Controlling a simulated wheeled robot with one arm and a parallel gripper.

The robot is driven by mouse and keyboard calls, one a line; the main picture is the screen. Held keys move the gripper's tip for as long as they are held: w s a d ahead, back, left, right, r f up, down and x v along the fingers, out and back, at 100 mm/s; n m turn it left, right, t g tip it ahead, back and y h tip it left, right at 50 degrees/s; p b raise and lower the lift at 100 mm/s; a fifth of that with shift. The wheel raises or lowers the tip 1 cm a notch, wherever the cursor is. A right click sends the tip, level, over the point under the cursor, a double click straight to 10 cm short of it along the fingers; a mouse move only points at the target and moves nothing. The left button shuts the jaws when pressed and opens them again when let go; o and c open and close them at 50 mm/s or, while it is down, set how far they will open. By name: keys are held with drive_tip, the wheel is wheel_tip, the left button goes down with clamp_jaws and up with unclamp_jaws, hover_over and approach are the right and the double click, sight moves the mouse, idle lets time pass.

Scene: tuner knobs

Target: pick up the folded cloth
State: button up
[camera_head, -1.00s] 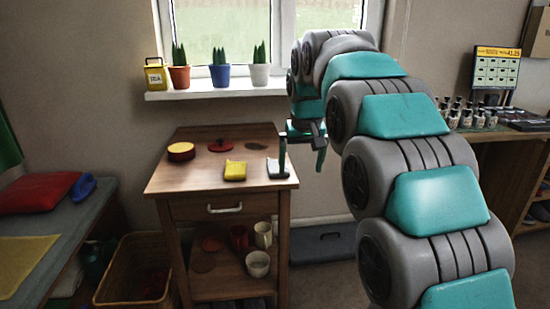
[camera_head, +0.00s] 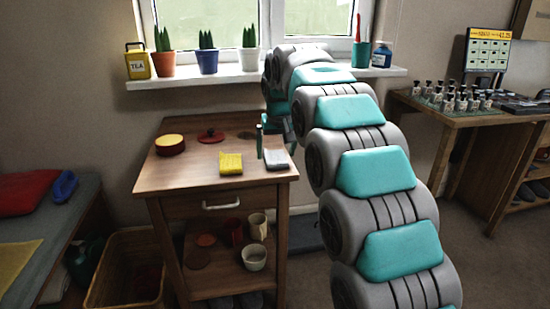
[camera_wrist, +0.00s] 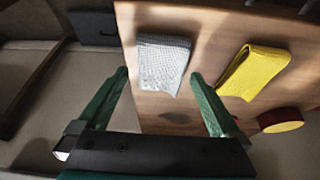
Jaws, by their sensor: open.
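Two folded cloths lie on the wooden cabinet top (camera_head: 195,178). The light grey cloth (camera_head: 277,159) is near the right edge, and the yellow cloth (camera_head: 231,163) lies to its left. My gripper (camera_head: 275,140) is open and empty, with its fingers on either side of the grey cloth in the head view. In the wrist view, the grey cloth (camera_wrist: 164,62) appears between and ahead of the green fingertips (camera_wrist: 160,76), and the yellow cloth (camera_wrist: 252,70) lies right of them. I cannot tell the exact height of the fingers above the top.
A red and yellow round tin (camera_head: 170,144) and a red lid (camera_head: 211,136) stand at the back of the top. Mugs (camera_head: 254,257) stand on the shelf below. Potted cacti (camera_head: 206,60) line the windowsill behind. Bare wood lies in front of the yellow cloth.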

drive_tip(key=shift+w+a+f, duration=0.1)
drive_tip(key=shift+w+f, duration=0.15)
drive_tip(key=shift+f, duration=0.4)
drive_tip(key=c, duration=1.2)
